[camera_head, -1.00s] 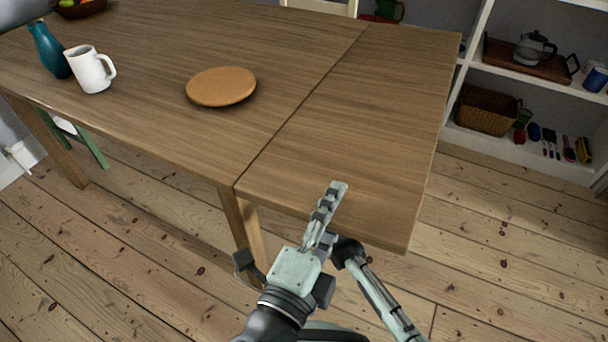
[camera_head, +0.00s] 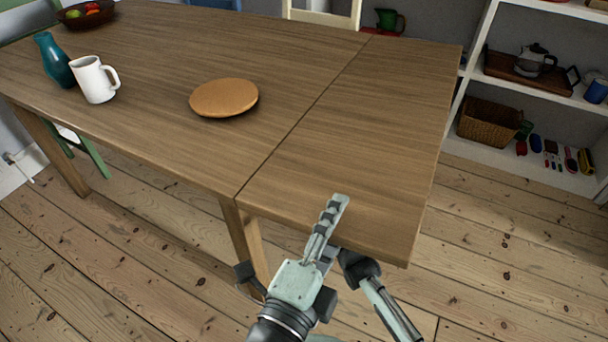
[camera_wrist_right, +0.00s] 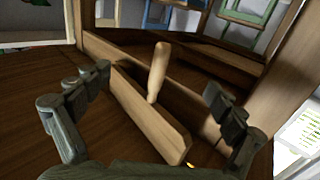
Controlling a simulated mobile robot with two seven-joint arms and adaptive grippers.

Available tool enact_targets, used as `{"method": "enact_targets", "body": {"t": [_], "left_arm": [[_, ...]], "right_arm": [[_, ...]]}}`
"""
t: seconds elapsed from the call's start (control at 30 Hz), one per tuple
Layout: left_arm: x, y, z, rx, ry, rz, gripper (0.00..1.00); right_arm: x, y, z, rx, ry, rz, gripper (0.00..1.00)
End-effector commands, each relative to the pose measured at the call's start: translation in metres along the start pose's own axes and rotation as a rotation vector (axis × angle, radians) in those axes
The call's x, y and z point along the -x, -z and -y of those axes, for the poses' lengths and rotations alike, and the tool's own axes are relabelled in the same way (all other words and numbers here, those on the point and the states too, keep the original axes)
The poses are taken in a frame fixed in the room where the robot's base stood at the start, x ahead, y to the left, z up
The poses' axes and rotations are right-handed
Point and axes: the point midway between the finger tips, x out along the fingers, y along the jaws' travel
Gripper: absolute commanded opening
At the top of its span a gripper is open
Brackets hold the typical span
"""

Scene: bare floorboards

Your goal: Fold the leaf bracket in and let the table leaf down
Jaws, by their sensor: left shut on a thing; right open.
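The table leaf (camera_head: 350,150) is the right-hand section of the wooden table (camera_head: 170,140). It looks level with the main top, with a thin seam between them. My left gripper (camera_head: 332,228) is shut on the leaf's near edge. One finger lies over the top; the part under the edge is hidden. In the right wrist view, the leaf bracket (camera_wrist_right: 142,108) is a pale wooden board with a peg handle (camera_wrist_right: 158,72), standing out at an angle under the table. My right gripper (camera_wrist_right: 158,86) is open, its fingers either side of the bracket and peg, with no clear contact.
The leaf's top is clear. A cream chair (camera_head: 322,14) stands behind; white shelves (camera_head: 478,60) stand at right.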

Motion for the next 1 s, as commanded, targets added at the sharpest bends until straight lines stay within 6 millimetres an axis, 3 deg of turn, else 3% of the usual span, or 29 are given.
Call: {"method": "enact_targets", "body": {"t": [0.03,0.5,1.0], "left_arm": [[-0.001,0.003,0.012,0.005,0.022,-0.008,0.28],[-0.001,0.003,0.012,0.004,0.022,-0.008,0.27],[-0.001,0.003,0.012,0.004,0.022,-0.008,0.27]], "right_arm": [[-0.007,0.002,0.001,-0.001,0.001,-0.001,0.95],[-0.059,0.002,0.0,0.0,0.0,-0.002,0.95],[-0.07,0.002,0.0,0.0,0.0,-0.001,0.95]]}}
